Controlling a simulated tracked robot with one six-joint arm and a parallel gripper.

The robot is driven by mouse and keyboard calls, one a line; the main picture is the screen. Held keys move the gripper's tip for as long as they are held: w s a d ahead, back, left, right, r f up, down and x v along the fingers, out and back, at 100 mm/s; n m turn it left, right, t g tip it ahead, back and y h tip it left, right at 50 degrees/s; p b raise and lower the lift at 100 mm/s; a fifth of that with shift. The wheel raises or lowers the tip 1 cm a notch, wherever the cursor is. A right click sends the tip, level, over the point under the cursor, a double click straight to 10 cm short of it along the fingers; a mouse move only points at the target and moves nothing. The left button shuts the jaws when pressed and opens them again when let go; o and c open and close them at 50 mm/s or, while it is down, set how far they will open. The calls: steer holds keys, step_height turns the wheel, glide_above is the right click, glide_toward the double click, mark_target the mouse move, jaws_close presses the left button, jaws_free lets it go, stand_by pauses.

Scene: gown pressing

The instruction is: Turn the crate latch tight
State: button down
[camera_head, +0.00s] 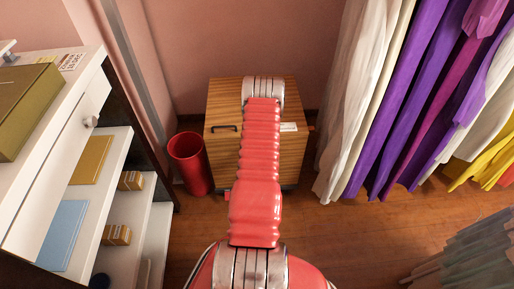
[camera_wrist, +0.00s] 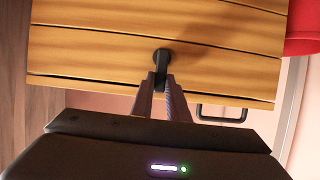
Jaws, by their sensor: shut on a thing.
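The wooden crate (camera_head: 222,112) stands against the back wall, with my arm across the middle of it. In the wrist view its slatted face (camera_wrist: 90,50) fills the upper part. The dark latch (camera_wrist: 161,56) sits on that face, with a round hub and a short lever pointing down toward my gripper. My gripper (camera_wrist: 161,86) is shut on the latch lever, its two fingers on either side of it. In the head view the latch and my gripper are hidden behind my arm.
A black handle (camera_wrist: 222,113) is on the crate near the gripper. A red bin (camera_head: 189,163) stands left of the crate. White shelves (camera_head: 112,190) line the left side, and hanging gowns (camera_head: 400,100) fill the right. Some wooden floor (camera_head: 330,230) is clear.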

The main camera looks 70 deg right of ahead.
steer(key=shift+a+f, duration=0.15)
steer(key=shift+f, duration=0.05)
steer(key=c, duration=2)
jaws_free()
steer(key=shift+c, duration=0.2)
steer(key=o, duration=0.3)
steer(key=shift+r, duration=0.15)
steer(key=v, duration=1.3)
steer(key=shift+s+a+r, duration=0.15)
steer(key=shift+r, duration=0.05)
